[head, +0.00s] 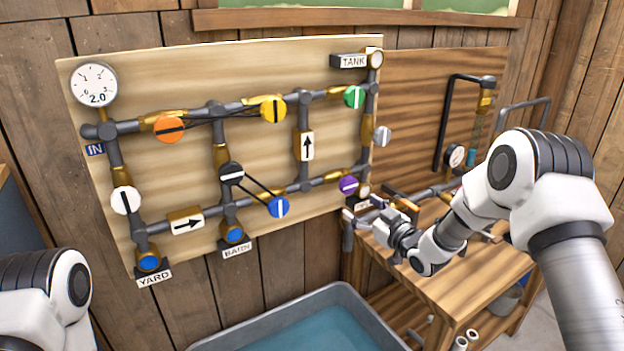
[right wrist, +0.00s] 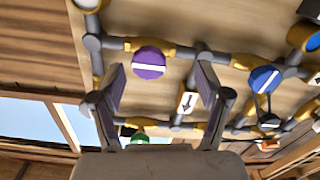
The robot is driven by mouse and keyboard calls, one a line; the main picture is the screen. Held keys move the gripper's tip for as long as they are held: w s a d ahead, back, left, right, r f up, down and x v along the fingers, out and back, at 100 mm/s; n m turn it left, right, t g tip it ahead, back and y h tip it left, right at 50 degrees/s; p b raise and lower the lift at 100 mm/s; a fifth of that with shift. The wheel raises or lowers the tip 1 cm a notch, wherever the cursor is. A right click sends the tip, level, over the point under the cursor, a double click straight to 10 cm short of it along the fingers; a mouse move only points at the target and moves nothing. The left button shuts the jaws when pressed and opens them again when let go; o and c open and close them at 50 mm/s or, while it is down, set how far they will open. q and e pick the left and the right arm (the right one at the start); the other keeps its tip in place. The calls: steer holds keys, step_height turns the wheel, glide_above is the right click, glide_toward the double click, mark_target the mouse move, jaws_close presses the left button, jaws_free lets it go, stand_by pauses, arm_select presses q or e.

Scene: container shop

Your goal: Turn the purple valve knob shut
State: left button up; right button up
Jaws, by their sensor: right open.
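The purple valve knob (head: 349,186) is a round disc with a white bar, on the lower pipe at the right end of the pale board. Its bar lies roughly along the pipe. In the right wrist view the purple knob (right wrist: 149,63) shows face-on, between and beyond the two open fingers. My right gripper (head: 372,209) is open and empty, just right of and below the knob, apart from it. Its fingers also show in the right wrist view (right wrist: 159,75). Only part of my left arm shows at the lower left; its gripper is out of view.
A blue knob (head: 279,207) sits left on the lower line, a green knob (head: 354,97) above. Orange, yellow, black, white and grey knobs share the board. A wooden bench (head: 465,275) stands right, and a grey water trough (head: 215,342) is below the board.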

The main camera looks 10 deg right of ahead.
mark_target(350, 186)
steer(key=shift+t, duration=0.3)
steer(key=w+r+p, duration=0.1)
steer(key=w, duration=0.1)
steer(key=w+a+r+p, duration=0.1)
steer(key=w, duration=0.4)
steer(key=shift+w+a+r+p, duration=0.2)
steer(key=shift+a+r+p, duration=0.15)
steer(key=shift+r+p, duration=0.05)
steer(key=shift+s+d, duration=0.15)
steer(key=shift+d, duration=0.05)
steer(key=shift+a, duration=0.1)
steer(key=c, duration=1.2)
